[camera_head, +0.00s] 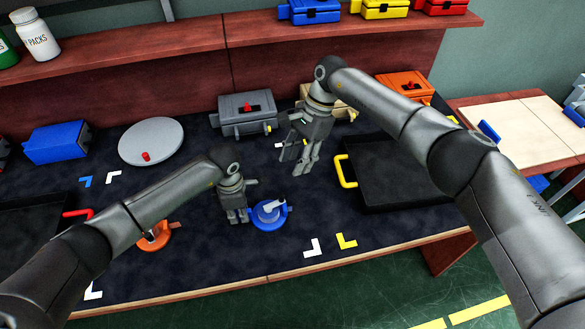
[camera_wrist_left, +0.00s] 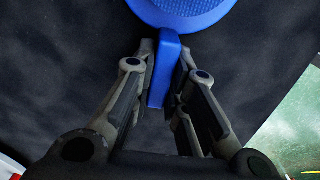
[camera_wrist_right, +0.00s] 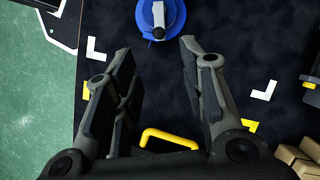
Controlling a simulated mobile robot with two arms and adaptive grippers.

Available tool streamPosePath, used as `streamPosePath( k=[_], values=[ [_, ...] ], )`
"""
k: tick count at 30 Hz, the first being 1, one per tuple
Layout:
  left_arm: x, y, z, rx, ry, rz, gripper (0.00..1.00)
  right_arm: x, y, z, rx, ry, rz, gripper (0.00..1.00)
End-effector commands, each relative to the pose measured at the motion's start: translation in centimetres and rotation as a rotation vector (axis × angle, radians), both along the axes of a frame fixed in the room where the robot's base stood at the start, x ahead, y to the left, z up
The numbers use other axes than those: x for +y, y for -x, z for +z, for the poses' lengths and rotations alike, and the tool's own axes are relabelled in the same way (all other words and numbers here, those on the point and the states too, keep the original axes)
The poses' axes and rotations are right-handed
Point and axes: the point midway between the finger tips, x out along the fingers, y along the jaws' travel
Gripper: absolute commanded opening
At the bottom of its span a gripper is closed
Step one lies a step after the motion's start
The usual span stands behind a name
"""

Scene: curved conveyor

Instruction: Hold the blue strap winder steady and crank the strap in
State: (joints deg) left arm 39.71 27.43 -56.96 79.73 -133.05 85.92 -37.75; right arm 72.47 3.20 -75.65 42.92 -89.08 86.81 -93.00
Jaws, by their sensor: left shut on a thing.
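The blue strap winder (camera_head: 262,222) lies on the dark mat near the front, with a light grey crank (camera_head: 273,205) on top. My left gripper (camera_head: 240,221) is at its left side. In the left wrist view its fingers (camera_wrist_left: 162,85) are shut on the winder's blue grip bar (camera_wrist_left: 168,50); the crank is out of that view. My right gripper (camera_head: 302,172) is above the mat, behind and to the right of the winder. In the right wrist view its fingers (camera_wrist_right: 158,70) are apart and empty, with the winder (camera_wrist_right: 148,18) beyond the tips.
An orange winder (camera_head: 155,241) lies to the left, partly behind my left arm. A black tray with a yellow handle (camera_head: 345,171) is at the right. A grey disc (camera_head: 151,142) and grey box (camera_head: 248,114) stand behind.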

Motion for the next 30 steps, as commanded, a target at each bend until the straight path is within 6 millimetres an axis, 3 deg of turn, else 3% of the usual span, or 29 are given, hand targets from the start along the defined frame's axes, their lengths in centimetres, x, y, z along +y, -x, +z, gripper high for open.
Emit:
streamPosePath(
  k=[16, 30],
  values=[
    [0.0, 0.0, 0.0, 0.000, -0.001, 0.000, 0.00, -0.2, 0.1, -0.2, -0.002, 0.024, -0.056, 0.39],
    [0.0, 0.0, 0.0, 0.000, -0.001, 0.000, 0.00, -0.8, 1.9, -1.4, -0.033, 0.121, -0.533, 0.39]
  ],
)
